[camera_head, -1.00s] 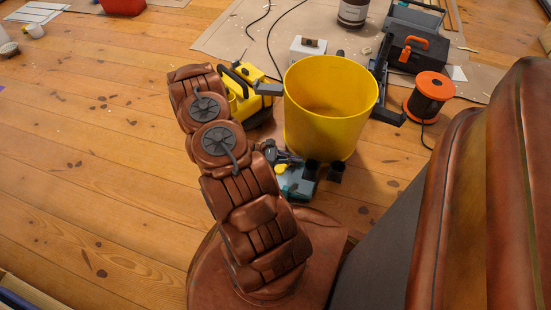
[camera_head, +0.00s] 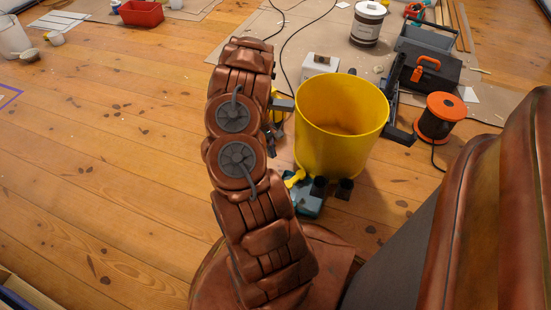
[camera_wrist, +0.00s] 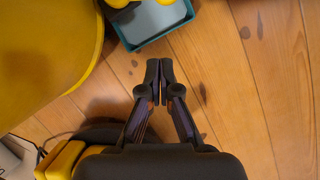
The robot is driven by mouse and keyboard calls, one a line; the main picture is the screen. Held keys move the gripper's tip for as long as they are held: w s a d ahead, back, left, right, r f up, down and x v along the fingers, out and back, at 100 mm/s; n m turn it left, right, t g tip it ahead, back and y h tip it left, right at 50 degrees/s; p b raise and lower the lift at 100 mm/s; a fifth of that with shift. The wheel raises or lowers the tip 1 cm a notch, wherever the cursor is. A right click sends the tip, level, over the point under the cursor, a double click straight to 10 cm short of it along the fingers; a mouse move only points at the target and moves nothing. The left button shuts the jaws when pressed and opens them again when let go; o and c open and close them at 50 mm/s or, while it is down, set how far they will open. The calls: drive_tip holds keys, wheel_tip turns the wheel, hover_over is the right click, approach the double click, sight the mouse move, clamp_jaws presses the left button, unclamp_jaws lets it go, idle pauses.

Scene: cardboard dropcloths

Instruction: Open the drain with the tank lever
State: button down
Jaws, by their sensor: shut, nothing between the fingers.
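The yellow tank (camera_head: 340,125) is an open-topped tub standing on the floor; its wall also fills the upper left of the wrist view (camera_wrist: 40,50). A teal tray (camera_head: 310,207) lies at its foot, with a yellow piece (camera_head: 294,178) that may be the lever or tap; I cannot tell. The tray (camera_wrist: 158,40) and yellow piece (camera_wrist: 124,3) show at the top of the wrist view, beyond my fingertips. My gripper (camera_wrist: 160,75) is shut and empty, apart from both. In the head view my arm largely hides it.
A yellow machine (camera_wrist: 66,160) stands left of the tank, mostly behind my arm in the head view. An orange reel (camera_head: 436,118) and black toolbox (camera_head: 430,80) stand right.

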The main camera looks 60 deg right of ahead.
sight(294, 182)
drive_tip(key=b+x, duration=0.2)
drive_tip(key=x, duration=0.2)
drive_tip(key=s+b+x, duration=0.1)
drive_tip(key=x, duration=0.4)
drive_tip(key=shift+a+r+b, duration=0.2)
drive_tip(key=shift+b, duration=0.15)
drive_tip(key=shift+s+a+r+b, duration=0.1)
drive_tip(key=shift+s+a+b, duration=0.2)
drive_tip(key=shift+s, duration=0.35)
drive_tip(key=shift+s+a+b, duration=0.2)
drive_tip(key=shift+s+b, duration=0.05)
drive_tip(key=shift+s, duration=0.4)
